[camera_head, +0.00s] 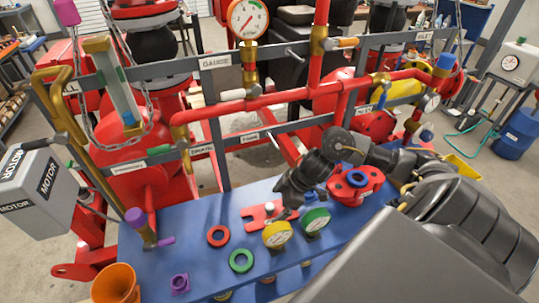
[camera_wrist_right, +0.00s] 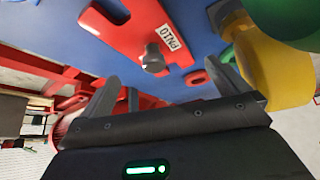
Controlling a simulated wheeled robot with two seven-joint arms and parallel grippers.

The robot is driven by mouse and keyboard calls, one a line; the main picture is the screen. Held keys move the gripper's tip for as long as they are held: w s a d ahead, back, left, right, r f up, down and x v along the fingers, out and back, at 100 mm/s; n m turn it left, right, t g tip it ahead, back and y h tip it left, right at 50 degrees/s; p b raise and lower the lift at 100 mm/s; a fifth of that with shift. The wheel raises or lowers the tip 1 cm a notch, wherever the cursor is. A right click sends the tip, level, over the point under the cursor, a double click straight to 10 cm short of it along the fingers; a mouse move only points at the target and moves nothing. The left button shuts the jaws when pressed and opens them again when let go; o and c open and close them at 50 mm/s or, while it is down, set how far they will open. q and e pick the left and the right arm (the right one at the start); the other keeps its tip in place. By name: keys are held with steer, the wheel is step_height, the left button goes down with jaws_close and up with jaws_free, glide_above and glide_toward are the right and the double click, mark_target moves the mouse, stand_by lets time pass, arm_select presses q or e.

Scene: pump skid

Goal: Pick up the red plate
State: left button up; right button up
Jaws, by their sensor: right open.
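My left gripper is not in view.
A yellow gauge (camera_head: 277,235) and a green gauge (camera_head: 315,221) stand close to the right gripper. A red ring (camera_head: 218,228), green ring (camera_head: 241,252) and orange cup (camera_head: 116,284) are left. A red pipe (camera_head: 240,104) and grey rails run behind the blue bench (camera_head: 205,275).

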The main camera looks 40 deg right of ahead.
mark_target(270, 209)
steer(key=shift+x, duration=0.75)
steer(key=shift+p+x, duration=0.45)
steer(key=shift+x, duration=2.2)
steer(key=shift+w+a+r, duration=0.1)
steer(key=shift+w+r, duration=0.05)
steer(key=shift+r, duration=0.05)
steer(key=c, duration=1.2)
